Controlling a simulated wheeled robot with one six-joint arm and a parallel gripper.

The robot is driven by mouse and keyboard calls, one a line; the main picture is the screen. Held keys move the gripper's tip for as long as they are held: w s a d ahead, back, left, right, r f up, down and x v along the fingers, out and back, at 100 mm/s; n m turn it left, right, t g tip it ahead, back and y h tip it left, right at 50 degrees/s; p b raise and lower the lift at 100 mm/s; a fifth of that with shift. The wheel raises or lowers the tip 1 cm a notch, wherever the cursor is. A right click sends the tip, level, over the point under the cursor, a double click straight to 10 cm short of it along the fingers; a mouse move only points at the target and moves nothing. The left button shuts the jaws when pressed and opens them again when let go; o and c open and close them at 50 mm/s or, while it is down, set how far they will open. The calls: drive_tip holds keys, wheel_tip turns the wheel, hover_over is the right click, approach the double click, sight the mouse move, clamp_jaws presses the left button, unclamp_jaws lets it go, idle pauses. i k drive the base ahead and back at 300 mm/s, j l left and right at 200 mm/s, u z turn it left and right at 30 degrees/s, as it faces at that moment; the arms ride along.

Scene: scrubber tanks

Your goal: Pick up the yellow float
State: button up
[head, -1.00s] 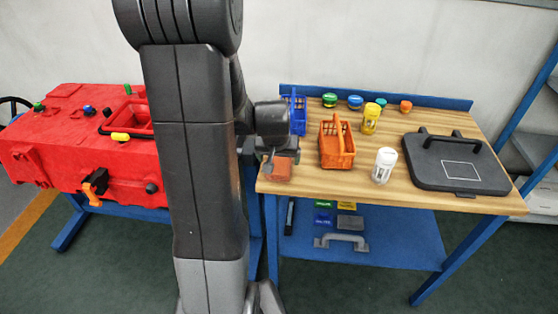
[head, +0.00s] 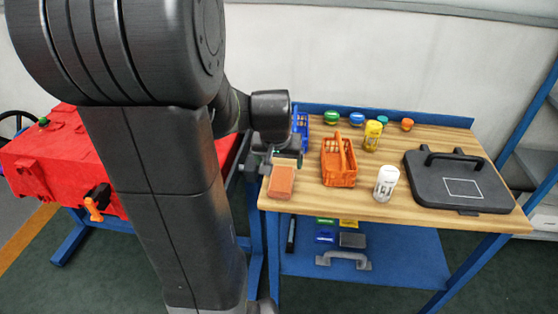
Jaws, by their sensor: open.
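No thing is plainly marked as the yellow float. A small yellow piece lay on the red tank unit (head: 45,160) a second ago; that spot is now hidden behind my arm. A yellow jar-like cylinder (head: 372,135) stands upright at the back of the wooden table (head: 440,140), behind the orange basket. My gripper (head: 284,161) is open over the table's left front corner, well left of the yellow cylinder. A reddish-brown block (head: 281,182) is just below it in the picture; I cannot tell whether they touch.
An orange basket (head: 338,172), a white jar (head: 386,183) and a dark flat case (head: 458,182) are on the table. A blue basket (head: 301,128) and several coloured caps stand behind. A blue shelf (head: 400,272) below holds small items.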

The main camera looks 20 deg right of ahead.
sight(373, 130)
drive_tip(key=l+z, duration=0.15)
drive_tip(key=l, duration=0.3)
drive_tip(key=i+l+z, duration=0.1)
drive_tip(key=l, duration=0.35)
drive_tip(key=i+l+z, duration=0.15)
drive_tip(key=l, duration=0.25)
drive_tip(key=i+l+z, duration=0.1)
drive_tip(key=l, duration=0.35)
